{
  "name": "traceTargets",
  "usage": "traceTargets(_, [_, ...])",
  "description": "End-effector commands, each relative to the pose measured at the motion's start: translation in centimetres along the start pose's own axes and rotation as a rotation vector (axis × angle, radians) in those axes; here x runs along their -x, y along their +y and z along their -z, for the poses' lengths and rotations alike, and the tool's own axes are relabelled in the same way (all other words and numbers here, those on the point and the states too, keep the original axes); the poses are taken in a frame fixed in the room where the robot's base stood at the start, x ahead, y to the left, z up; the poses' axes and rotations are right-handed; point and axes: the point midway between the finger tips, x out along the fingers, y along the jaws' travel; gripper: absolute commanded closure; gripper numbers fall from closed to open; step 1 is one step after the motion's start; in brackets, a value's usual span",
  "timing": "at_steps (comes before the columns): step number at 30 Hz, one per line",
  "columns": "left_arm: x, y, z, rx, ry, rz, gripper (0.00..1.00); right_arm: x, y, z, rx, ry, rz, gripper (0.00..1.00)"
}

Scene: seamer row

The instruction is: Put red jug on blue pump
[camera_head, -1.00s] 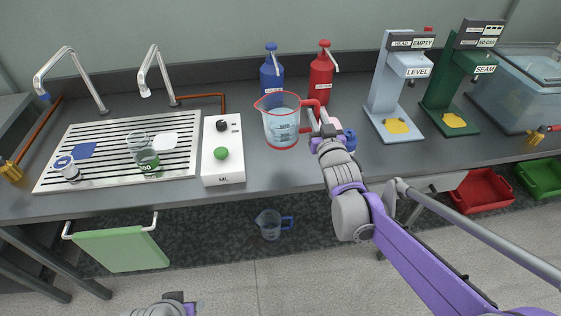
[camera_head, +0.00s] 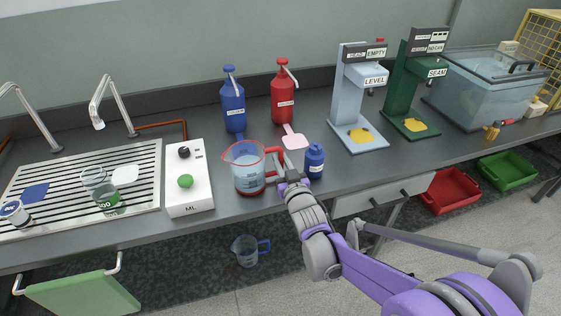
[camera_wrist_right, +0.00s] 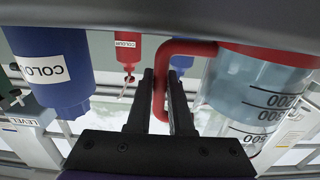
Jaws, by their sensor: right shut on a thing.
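The red jug (camera_head: 246,172), a clear measuring jug with red rim, handle and base, stands upright near the counter's front, holding pale liquid. I cannot tell whether its base touches the counter. My right gripper (camera_head: 282,184) is shut on its handle from the right. In the right wrist view, the handle (camera_wrist_right: 160,95) lies between the dark fingers and the jug (camera_wrist_right: 255,100) appears inverted. The blue pump (camera_head: 233,107) stands at the back, behind and slightly left of the jug. The jug hides the counter in front of it. My left gripper is not in view.
A small blue bottle (camera_head: 314,160) stands close right of my gripper. The red pump (camera_head: 283,95) has a pink pad (camera_head: 294,141) before it. A white control box (camera_head: 187,180) is left of the jug. Level (camera_head: 356,95) and seam (camera_head: 405,90) machines stand right.

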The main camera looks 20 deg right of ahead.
Motion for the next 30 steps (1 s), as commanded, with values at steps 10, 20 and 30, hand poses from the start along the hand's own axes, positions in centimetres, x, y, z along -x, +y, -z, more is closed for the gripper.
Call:
traceTargets(10, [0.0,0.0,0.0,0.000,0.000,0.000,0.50,0.0,0.0,0.0,0.001,-0.001,0.000,0.52])
traceTargets(20, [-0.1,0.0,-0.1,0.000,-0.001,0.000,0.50,0.0,0.0,-0.1,0.001,-0.001,0.000,0.50])
traceTargets(30, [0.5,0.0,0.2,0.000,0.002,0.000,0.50,5.1,0.1,-0.3,0.001,0.000,0.000,0.50])
